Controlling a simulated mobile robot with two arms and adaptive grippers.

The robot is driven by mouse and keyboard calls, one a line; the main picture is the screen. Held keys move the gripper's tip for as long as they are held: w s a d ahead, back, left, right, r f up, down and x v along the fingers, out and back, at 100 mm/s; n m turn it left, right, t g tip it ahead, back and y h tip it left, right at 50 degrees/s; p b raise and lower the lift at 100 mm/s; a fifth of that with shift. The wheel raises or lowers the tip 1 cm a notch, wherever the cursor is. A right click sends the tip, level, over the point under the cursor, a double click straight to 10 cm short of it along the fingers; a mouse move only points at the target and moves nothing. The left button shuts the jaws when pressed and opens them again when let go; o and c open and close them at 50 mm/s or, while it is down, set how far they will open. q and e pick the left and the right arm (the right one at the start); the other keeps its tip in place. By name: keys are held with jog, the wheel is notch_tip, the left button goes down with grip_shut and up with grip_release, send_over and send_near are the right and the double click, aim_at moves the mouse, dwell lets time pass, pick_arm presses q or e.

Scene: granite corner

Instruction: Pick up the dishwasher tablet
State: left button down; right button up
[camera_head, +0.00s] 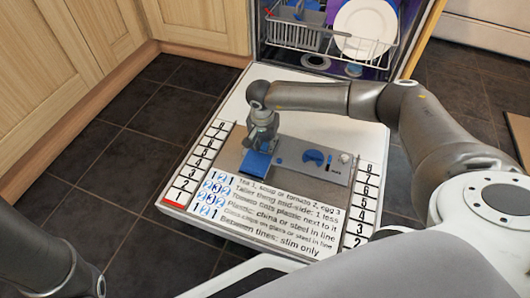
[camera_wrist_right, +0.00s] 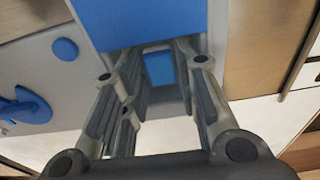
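In the right wrist view a small blue block, seemingly the dishwasher tablet (camera_wrist_right: 159,68), lies between the far ends of my right gripper's fingers (camera_wrist_right: 160,75). The fingers are apart, one on each side of it with narrow gaps; I cannot make out firm contact. A larger blue flap (camera_wrist_right: 140,22) fills the top of that view. In the head view my right gripper (camera_head: 260,146) points down at the dispenser panel, just behind the blue flap (camera_head: 254,165). The tablet is hidden there. My left gripper is out of frame; only part of my left arm shows at lower left.
The dispenser panel (camera_head: 300,153), with a round blue dial (camera_head: 313,156), is on the lowered dishwasher door (camera_head: 225,125). Printed text and numbers cover the door's near part. A wire rack (camera_head: 290,37) with a white plate (camera_head: 364,27) is behind. Wooden cupboards (camera_head: 45,75) stand left.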

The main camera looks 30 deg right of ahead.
jog(key=shift+f, duration=0.25)
jog(key=shift+c, duration=0.4)
jog(key=c, duration=0.3)
jog(key=shift+r, duration=0.1)
jog(key=shift+c, duration=0.2)
